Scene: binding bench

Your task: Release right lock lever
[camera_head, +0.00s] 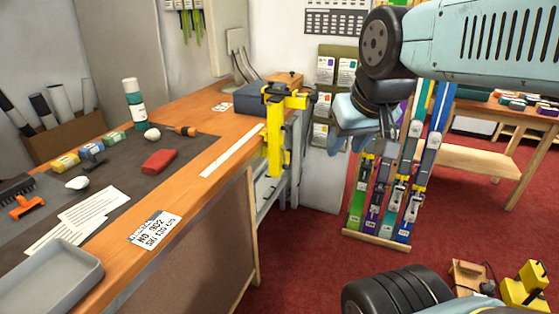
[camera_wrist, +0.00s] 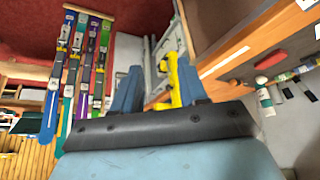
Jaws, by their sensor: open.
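A yellow clamp-like fixture (camera_head: 275,140) stands at the far right end of the wooden bench (camera_head: 215,172), with an arm reaching right at its top. I cannot pick out a separate lock lever on it. In the wrist view the yellow fixture (camera_wrist: 172,82) shows beyond and between my fingers, partly hidden by the right one. My gripper (camera_head: 362,143) is open and empty, in the air to the right of the fixture and apart from it. Its two blue fingers also show spread in the wrist view (camera_wrist: 157,88).
Several skis (camera_head: 390,185) stand on a rack behind my gripper. The bench holds a dark blue box (camera_head: 250,98), a bottle (camera_head: 134,105), a red block (camera_head: 159,161) and a grey tray (camera_head: 50,275). Red carpet (camera_head: 310,250) lies open right of the bench.

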